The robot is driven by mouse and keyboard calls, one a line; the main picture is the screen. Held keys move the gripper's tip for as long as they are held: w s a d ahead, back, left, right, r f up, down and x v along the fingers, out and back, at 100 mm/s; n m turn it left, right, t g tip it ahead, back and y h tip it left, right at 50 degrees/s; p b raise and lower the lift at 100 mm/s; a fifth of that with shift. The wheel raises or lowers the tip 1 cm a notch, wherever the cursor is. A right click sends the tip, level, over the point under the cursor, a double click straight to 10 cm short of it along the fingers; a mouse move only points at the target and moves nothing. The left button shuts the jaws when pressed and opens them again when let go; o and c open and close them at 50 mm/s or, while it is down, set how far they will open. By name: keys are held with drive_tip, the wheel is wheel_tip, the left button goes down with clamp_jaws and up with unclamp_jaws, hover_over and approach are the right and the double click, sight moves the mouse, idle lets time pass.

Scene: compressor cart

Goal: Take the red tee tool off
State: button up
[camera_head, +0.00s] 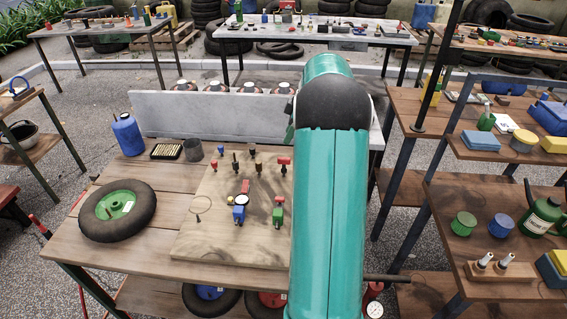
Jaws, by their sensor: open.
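A small red T-shaped piece (284,161), which looks like the red tee tool, stands upright on the wooden board (205,240) near its back right, close beside my teal arm. Its lower end is too small to make out clearly. Other small pieces stand near it: dark-stemmed ones, a blue block with a gauge (239,213) and a green piece with a red top (278,212). My arm covers the board's right side. My gripper is not visible in this view.
A pale panel (160,112) stands behind. Loaded shelves (465,215) stand right.

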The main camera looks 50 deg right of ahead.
sight(284, 158)
drive_tip(key=shift+n, duration=0.3)
drive_tip(key=d+x, duration=0.1)
drive_tip(key=x, duration=0.4)
drive_tip(key=d+x, duration=0.1)
drive_tip(key=x, duration=0.4)
drive_tip(key=s+d+f+x, duration=0.1)
drive_tip(key=x, duration=0.3)
drive_tip(key=shift+w+a+f, duration=0.1)
drive_tip(key=shift+w+f, duration=0.05)
drive_tip(key=shift+f, duration=0.25)
clamp_jaws()
